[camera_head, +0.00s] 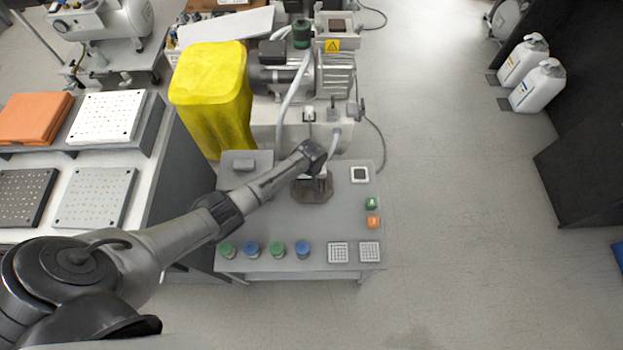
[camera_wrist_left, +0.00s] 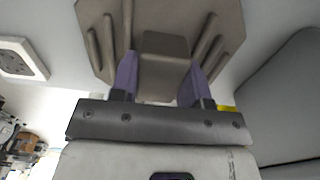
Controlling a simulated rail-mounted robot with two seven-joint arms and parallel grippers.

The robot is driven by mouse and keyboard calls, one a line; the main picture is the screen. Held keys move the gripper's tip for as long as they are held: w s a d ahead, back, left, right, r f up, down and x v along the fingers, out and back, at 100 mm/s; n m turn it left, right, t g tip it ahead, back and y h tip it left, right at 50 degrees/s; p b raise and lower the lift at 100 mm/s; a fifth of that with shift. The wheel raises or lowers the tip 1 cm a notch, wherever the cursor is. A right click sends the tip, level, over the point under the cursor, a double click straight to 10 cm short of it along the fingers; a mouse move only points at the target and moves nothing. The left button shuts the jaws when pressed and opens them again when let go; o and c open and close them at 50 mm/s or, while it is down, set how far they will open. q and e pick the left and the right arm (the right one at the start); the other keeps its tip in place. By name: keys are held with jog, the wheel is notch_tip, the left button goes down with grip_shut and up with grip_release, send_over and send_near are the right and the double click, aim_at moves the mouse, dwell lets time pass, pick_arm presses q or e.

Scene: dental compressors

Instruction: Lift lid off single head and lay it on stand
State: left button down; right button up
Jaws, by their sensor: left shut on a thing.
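My left gripper (camera_head: 314,176) reaches over the grey stand (camera_head: 290,220) from the left. In the left wrist view its two purple fingers (camera_wrist_left: 160,82) are closed on the raised middle block of a brown-grey, ribbed lid (camera_wrist_left: 207,40). In the head view the lid (camera_head: 318,193) shows under the gripper, over the middle of the stand top, partly hidden by the wrist. I cannot tell whether it touches the stand. A compressor (camera_head: 285,75) stands behind the stand; I cannot tell for sure which part is the single head. My right gripper is not in view.
Green and blue round caps (camera_head: 276,249) and two white grids (camera_head: 338,252) line the stand's front edge. A framed square (camera_head: 360,174) and small green and orange blocks (camera_head: 373,221) lie at its right. A yellow draped bin (camera_head: 210,90) stands behind left.

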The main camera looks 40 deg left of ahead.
pick_arm(q)
jog(key=shift+w, duration=0.1)
jog(key=c, duration=0.6)
grip_release()
jog(key=shift+c, duration=0.2)
jog(key=shift+o, duration=0.8)
jog(key=o, duration=0.4)
jog(key=shift+o, duration=0.2)
jog(key=shift+r, duration=0.1)
notch_tip(320, 180, up, 5)
jog(key=p, duration=0.6)
jog(key=shift+r+p, duration=0.2)
jog(key=shift+p, duration=0.1)
jog(key=shift+r+p, duration=0.7)
jog(key=shift+p, duration=0.15)
